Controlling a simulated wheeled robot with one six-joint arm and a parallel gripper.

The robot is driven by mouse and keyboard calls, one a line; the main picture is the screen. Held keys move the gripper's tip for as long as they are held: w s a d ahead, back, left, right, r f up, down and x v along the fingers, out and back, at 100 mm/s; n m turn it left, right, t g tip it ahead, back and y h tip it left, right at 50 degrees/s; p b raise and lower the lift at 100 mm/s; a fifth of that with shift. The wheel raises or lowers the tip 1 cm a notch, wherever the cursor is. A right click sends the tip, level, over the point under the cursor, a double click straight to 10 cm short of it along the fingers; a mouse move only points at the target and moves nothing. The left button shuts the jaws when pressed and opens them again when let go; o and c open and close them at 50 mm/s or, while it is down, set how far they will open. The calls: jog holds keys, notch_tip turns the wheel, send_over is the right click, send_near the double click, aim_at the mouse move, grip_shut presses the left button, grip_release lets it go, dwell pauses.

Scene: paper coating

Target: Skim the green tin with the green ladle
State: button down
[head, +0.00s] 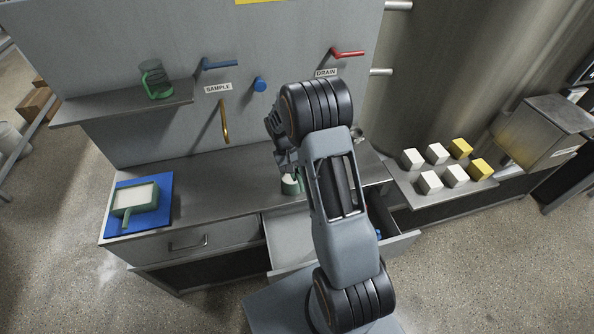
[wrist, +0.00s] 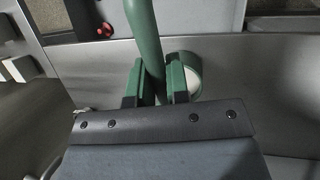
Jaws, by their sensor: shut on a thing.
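My gripper (wrist: 155,84) is shut on a green rod-like handle (wrist: 147,38) in the wrist view, taken to be the green ladle's. The ladle's bowl is not visible. The green tin (wrist: 196,68), round with a white filling, stands right beside the gripper's right finger in the wrist view, partly covered by it. In the head view the green tin (head: 292,187) is on the grey counter near its front edge. My gripper (head: 285,158) shows there just above it, partly hidden by my arm. I cannot tell whether the ladle touches the filling.
A green rectangular pan (head: 122,208) with white filling sits on a blue mat (head: 164,190) at the left. A green glass jug (head: 155,82) stands on the shelf. An open drawer (head: 402,243) juts out at the front. Several white and yellow cubes (head: 437,153) sit at the right.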

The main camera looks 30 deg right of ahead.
jog(key=shift+f, duration=0.5)
jog(key=shift+f+b, duration=0.25)
jog(key=shift+b, duration=0.1)
jog(key=shift+f+b, duration=0.95)
jog(key=shift+f, duration=0.3)
jog(key=shift+f+b, duration=1)
dwell(3.3)
jog(key=shift+r, duration=0.2)
dwell(0.7)
